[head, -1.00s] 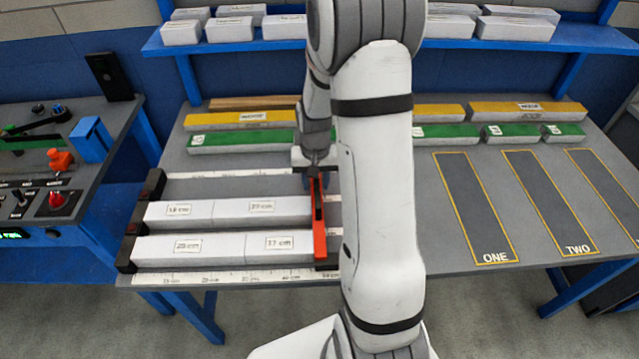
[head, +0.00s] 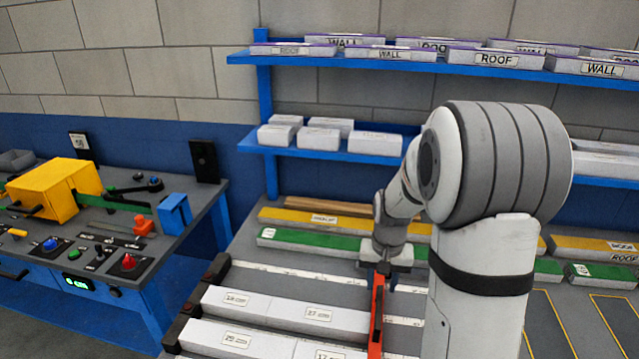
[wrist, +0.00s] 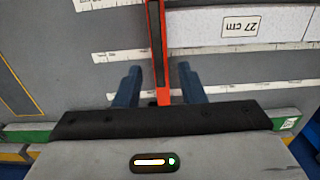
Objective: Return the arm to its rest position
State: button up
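My arm rises at the right of the head view, bent at its elbow and reaching down to the bench. My gripper (head: 388,262) is low over the bench at the far end of a red bar (head: 376,318). In the wrist view my gripper (wrist: 158,76) has its two blue-grey fingers spread, one on each side of the red bar (wrist: 157,45). Gaps show between the bar and both fingers, so it is open and holds nothing. Part of the bench is hidden behind my arm.
White panels (head: 285,313) with cm labels lie in the jig left of the red bar. Green (head: 315,244) and yellow strips (head: 325,222) lie behind. Blue shelves (head: 345,60) carry white blocks. A control bench (head: 190,232) with a yellow machine (head: 55,190) stands left.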

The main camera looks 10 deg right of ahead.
jog(key=s+a+r+n+t, duration=0.1)
jog(key=s+a+r, duration=0.3)
jog(key=s, duration=0.5)
jog(key=s+a+r+n+t, duration=0.2)
jog(key=s+a+r+n, duration=0.1)
jog(key=s+r, duration=0.5)
jog(key=shift+s+a+r, duration=0.4)
jog(key=shift+s+a, duration=0.15)
jog(key=shift+a, duration=0.1)
